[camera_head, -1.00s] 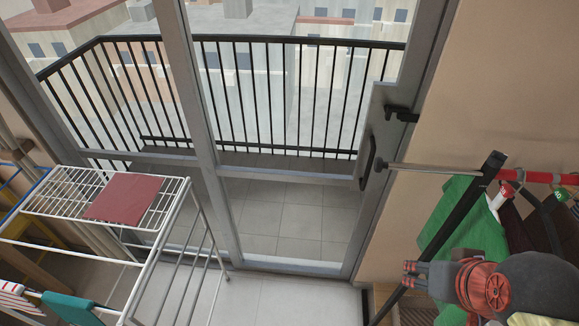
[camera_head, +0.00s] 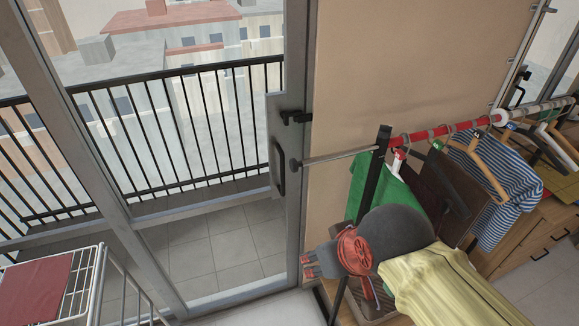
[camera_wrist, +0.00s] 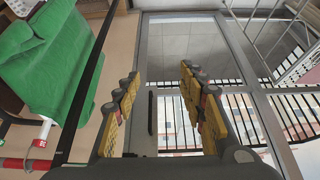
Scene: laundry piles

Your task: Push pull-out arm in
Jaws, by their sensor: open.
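The pull-out arm (camera_head: 340,157) is a thin silver rod. It sticks out to the left from the black post (camera_head: 378,172) of the clothes rack, in line with the rack's red bar (camera_head: 450,130). Its dark end cap (camera_head: 297,164) is close to the balcony door frame in the picture; I cannot tell if they touch. My gripper (camera_head: 308,265) is below the rod in the head view, apart from it and pointing left. In the wrist view my gripper (camera_wrist: 165,98) is open with nothing between its fingers. The rod is not clearly visible there.
A green garment (camera_head: 378,190), a dark one and a striped shirt (camera_head: 510,175) hang from the rack. The glass door (camera_head: 210,180) with its black handle (camera_head: 279,165) stands to the left. A white drying rack (camera_head: 85,285) with a red cloth is at the lower left.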

